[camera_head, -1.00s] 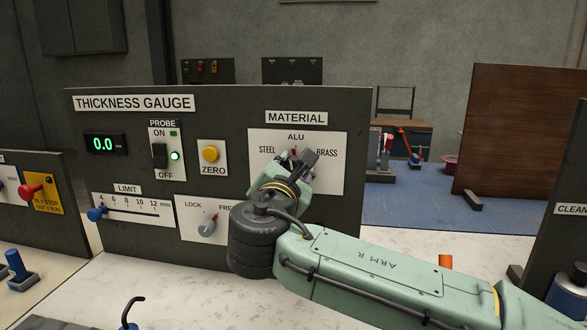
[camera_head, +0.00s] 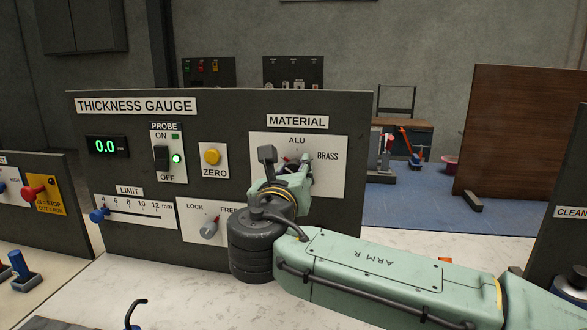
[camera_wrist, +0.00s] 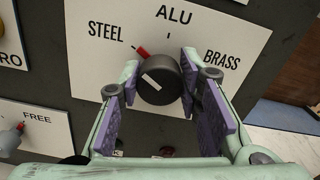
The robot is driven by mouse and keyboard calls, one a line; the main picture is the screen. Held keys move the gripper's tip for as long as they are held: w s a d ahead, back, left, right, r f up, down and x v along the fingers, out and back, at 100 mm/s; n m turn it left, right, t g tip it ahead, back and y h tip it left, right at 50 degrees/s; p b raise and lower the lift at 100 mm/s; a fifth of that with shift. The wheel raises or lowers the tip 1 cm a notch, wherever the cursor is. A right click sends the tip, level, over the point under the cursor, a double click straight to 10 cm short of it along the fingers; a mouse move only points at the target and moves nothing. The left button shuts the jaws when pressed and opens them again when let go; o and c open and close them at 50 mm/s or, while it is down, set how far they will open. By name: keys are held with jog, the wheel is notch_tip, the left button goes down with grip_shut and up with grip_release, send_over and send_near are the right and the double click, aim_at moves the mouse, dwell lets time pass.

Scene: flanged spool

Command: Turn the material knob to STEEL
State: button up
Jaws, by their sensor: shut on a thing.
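The material knob (camera_wrist: 160,82) is a dark round knob with a red pointer, on a white plate marked STEEL, ALU and BRASS. In the wrist view the pointer (camera_wrist: 141,53) points up and left, at the tick by the STEEL label (camera_wrist: 106,31). My gripper (camera_wrist: 161,76) is shut on the knob, with a purple-padded finger on each side. In the head view my gripper (camera_head: 288,170) is in front of the material plate (camera_head: 325,180) and hides the STEEL label and most of the knob.
The thickness gauge panel (camera_head: 150,240) also carries a probe switch (camera_head: 161,158), a yellow zero button (camera_head: 212,156), a limit slider (camera_head: 98,215) and a LOCK/FREE knob (camera_head: 209,229). The lock plate sits close to the left of my wrist.

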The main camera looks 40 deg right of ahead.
jog(key=shift+n, duration=0.6)
jog(key=o, duration=1.1)
jog(key=shift+o, duration=0.2)
jog(key=v, duration=0.7)
jog(key=shift+s+a, duration=0.15)
jog(key=shift+s, duration=0.05)
jog(key=shift+f, duration=0.1)
